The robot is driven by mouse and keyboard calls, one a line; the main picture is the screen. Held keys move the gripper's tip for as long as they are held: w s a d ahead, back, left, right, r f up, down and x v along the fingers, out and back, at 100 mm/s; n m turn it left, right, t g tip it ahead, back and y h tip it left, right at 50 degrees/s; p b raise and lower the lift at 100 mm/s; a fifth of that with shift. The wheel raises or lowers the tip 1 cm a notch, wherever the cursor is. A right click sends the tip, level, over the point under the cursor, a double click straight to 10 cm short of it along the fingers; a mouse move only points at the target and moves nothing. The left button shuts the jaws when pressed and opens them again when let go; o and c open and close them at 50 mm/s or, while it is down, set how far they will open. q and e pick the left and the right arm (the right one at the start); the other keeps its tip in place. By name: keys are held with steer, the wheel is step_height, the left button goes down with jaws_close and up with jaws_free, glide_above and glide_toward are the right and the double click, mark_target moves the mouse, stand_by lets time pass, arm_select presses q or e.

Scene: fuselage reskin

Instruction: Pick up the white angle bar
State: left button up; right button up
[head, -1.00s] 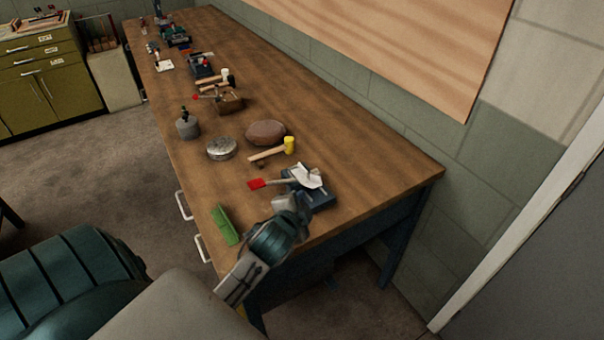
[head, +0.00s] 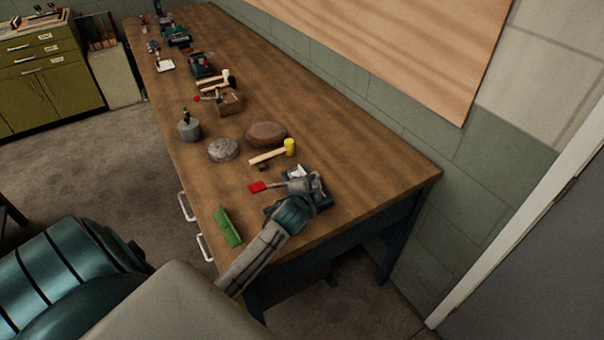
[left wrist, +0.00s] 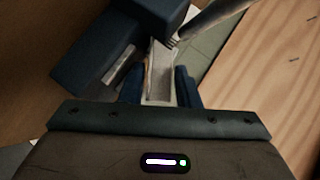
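The white angle bar (head: 297,171) lies at the dark blue block (head: 270,209) near the close end of the workbench. In the head view my left gripper (head: 312,186) is over it and hides most of it. In the left wrist view the bar (left wrist: 160,84) shows as a pale channel between the two dark fingers of my left gripper (left wrist: 160,90). The fingers are parted, one on each side of the bar, and I see no clear grip on it. My right gripper is not in view.
The right part of the bench is clear.

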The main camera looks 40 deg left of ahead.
arm_select(q)
jaws_close()
steer(key=shift+r, duration=0.1)
